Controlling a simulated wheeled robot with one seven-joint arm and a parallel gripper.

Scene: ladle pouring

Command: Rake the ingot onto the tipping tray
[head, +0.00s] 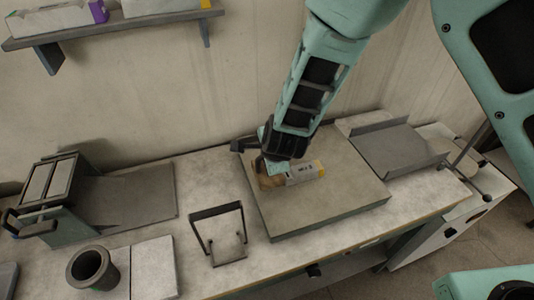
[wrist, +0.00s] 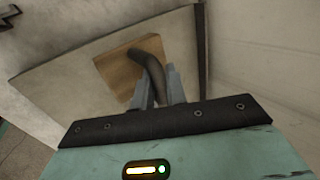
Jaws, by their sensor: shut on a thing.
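A block that looks like the ingot (head: 306,173) lies on a wide grey slab (head: 345,205). It has a grey label with dark marks and a yellow end, with brown at its left. In the wrist view a brown block face (wrist: 118,68) shows just beyond the fingers. My gripper (head: 268,165) is low over the left part of the slab. Its grey fingers (wrist: 158,88) are shut on a dark curved bar (wrist: 150,62), whose far end overlaps the brown face; whether they touch is unclear. A flat grey tray with raised sides (head: 400,150), possibly the tipping tray, is right of the slab.
A dark-framed stand (head: 218,235) is left of the slab. Further left are a dark cylindrical cup (head: 92,268), a pale plate (head: 153,268) and a framed device (head: 48,190). A shelf (head: 110,28) hangs on the wall. A metal lever (head: 468,160) stands at the right end.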

